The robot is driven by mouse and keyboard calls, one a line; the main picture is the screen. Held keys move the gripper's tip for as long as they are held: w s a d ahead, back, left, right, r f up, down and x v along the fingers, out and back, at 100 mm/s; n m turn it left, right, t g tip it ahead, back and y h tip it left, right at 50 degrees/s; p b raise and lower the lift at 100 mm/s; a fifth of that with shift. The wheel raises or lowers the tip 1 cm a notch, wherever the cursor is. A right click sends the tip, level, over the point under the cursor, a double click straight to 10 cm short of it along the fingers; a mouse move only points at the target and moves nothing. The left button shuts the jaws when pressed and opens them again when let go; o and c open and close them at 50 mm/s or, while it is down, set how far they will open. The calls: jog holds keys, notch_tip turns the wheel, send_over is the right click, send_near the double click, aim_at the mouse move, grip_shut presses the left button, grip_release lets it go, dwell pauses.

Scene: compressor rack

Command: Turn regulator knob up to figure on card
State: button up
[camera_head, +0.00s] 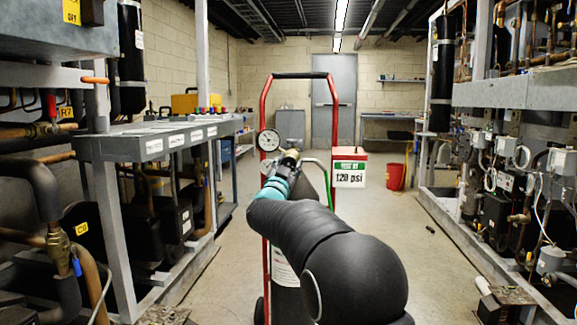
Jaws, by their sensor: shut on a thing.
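A red hand truck (265,115) stands ahead of me with a dark cylinder (287,290) on it. A round white pressure gauge (268,140) faces me at its left; its needle is too small to read for sure. A card (349,173) at the right reads "TEST AT 120 psi". My arm reaches forward from the lower right, and my gripper (290,157) is at the regulator, just right of the gauge. It is shut on the regulator knob, which is mostly hidden behind the gripper. Some brass-coloured metal shows there.
Compressor racks with pipes line both sides; a grey shelf (150,146) juts out at the left. A red bucket (396,177) stands behind at the right. The floor aisle between the hand truck and the right rack is mostly clear.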

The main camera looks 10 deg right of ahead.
jog(key=shift+r, duration=0.1)
jog(key=o, duration=1.2)
jog(key=v, duration=1.2)
